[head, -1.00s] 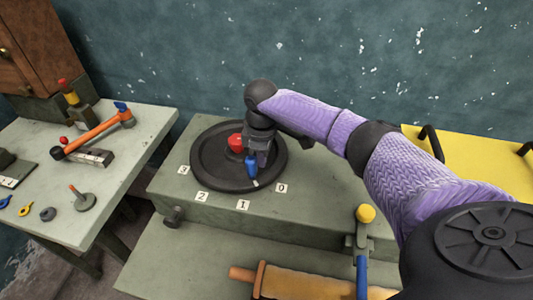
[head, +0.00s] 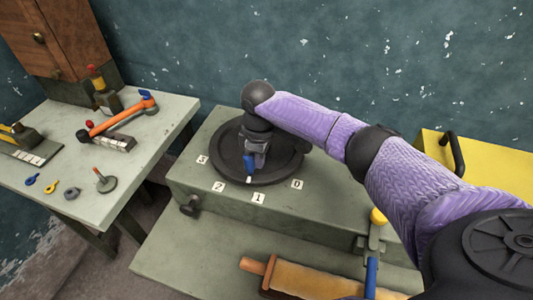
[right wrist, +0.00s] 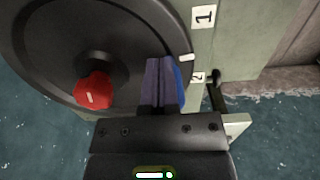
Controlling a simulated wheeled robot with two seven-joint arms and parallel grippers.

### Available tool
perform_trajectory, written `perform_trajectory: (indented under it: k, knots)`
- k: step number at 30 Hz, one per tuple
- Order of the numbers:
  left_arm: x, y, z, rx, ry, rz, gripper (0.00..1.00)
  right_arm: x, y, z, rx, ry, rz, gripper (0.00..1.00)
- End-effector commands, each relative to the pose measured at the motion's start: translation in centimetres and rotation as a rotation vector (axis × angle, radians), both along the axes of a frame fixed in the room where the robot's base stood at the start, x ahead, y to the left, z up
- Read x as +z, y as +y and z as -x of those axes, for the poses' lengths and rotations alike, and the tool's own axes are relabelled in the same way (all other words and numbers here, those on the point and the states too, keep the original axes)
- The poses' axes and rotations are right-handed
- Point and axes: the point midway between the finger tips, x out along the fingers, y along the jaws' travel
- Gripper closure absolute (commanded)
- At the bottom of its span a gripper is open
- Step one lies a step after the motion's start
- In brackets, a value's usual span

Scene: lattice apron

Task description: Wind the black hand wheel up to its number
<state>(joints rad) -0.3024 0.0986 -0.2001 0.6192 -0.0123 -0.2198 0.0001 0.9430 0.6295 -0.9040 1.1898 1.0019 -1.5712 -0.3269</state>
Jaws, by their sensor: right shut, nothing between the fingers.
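The black hand wheel (head: 292,165) lies flat on a green box. White number plates sit around its near edge: 0 (head: 297,184), 1 (head: 258,198), 2 (head: 218,186) and one further left (head: 203,160). A blue peg (head: 249,163) stands on the wheel, with a white mark (head: 249,179) at the rim between 1 and 2. My right gripper (head: 258,164) points down over the wheel, shut and empty, beside the peg. The right wrist view shows its fingers (right wrist: 158,82) against or close to the peg (right wrist: 180,75), and a red knob (right wrist: 93,90) on the wheel.
A side table (head: 150,150) at left holds a hammer (head: 118,117) and small parts. A yellow box (head: 435,150) stands behind my right arm.

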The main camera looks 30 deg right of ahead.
Motion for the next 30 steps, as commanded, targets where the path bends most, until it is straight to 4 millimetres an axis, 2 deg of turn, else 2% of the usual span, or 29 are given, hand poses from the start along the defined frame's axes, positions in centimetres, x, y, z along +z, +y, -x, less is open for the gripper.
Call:
perform_trajectory:
  k: [18, 30]
  knots:
    - [0.2, -0.4, 0.0, 0.003, 0.002, 0.006, 0.09, 0.0, 2.6, -1.8, 0.0, -0.001, -0.002, 1.0]
    - [0.1, -0.4, 0.0, 0.001, 0.0, 0.006, 0.09, 0.0, 2.7, -2.0, 0.001, 0.0, -0.001, 1.0]
